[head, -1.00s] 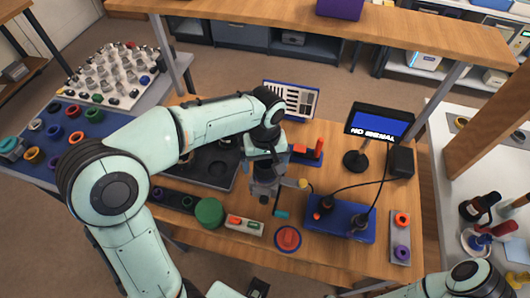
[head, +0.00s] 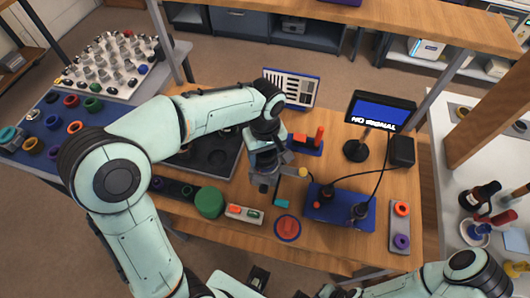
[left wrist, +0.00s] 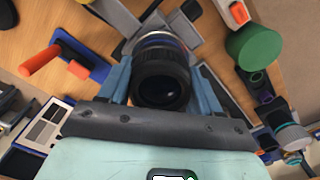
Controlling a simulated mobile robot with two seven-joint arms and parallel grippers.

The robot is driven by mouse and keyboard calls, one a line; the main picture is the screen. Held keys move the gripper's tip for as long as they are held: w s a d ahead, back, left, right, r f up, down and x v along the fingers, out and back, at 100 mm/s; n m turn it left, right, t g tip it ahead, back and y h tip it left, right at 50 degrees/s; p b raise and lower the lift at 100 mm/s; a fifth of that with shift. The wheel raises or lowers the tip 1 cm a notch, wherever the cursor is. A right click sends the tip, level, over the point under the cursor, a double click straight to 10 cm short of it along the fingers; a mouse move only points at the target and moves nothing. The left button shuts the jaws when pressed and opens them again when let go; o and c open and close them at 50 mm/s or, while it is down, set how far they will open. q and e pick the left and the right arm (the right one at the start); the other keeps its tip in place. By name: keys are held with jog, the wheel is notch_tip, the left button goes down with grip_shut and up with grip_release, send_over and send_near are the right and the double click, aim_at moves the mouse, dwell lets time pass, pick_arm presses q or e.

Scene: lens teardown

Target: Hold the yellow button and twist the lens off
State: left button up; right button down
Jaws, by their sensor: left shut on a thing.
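The lens (left wrist: 160,78) is a dark barrel with a blue band at its far end, in the left wrist view. My left gripper (left wrist: 162,88) has its blue-grey fingers shut on its two sides. In the head view my left gripper (head: 266,160) hides most of the lens over the middle of the bench. The yellow button (head: 303,172) is a small round knob at the end of a grey bar, just right of that gripper. Nothing is seen touching it. My right arm (head: 440,281) shows at the lower right; its gripper is not clearly seen.
A blue board (head: 338,208) with cabled dark parts lies right of the lens. A green cylinder (head: 209,202), a small white tray (head: 244,213) and a blue-and-red round pad (head: 287,228) stand in front. A monitor (head: 381,110) stands behind right.

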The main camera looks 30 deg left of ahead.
pick_arm(q)
jog(key=shift+n, duration=0.3)
jog(key=shift+n, duration=0.5)
